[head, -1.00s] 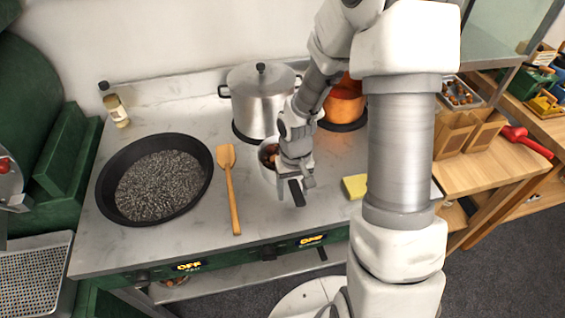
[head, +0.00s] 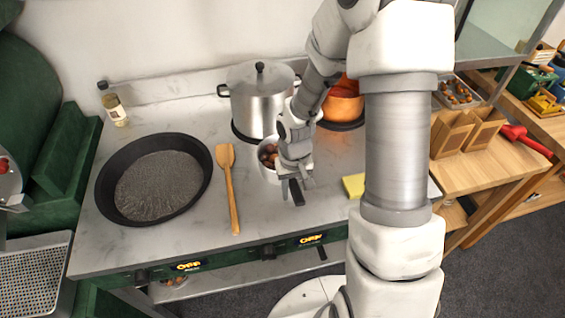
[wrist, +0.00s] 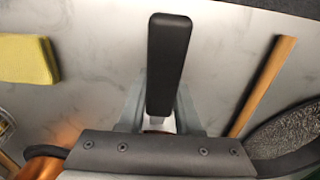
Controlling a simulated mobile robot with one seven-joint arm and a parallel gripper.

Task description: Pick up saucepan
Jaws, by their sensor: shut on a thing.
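The saucepan (head: 267,173) is small and pale and holds brown chestnuts. It is near the middle of the steel worktop, in front of the large pot, and partly hidden by my gripper. Its black handle (wrist: 168,65) runs between my fingers in the wrist view and points toward the front edge in the head view (head: 297,192). My gripper (head: 291,182) is shut on the handle from above. I cannot tell whether the saucepan is touching the worktop.
A wooden spatula (head: 230,190) and a wide black pan (head: 107,197) are to the left. A lidded pot (head: 260,97) and a copper pot (head: 343,103) stand behind. A yellow sponge (head: 354,186) is to the right. The worktop's front middle is clear.

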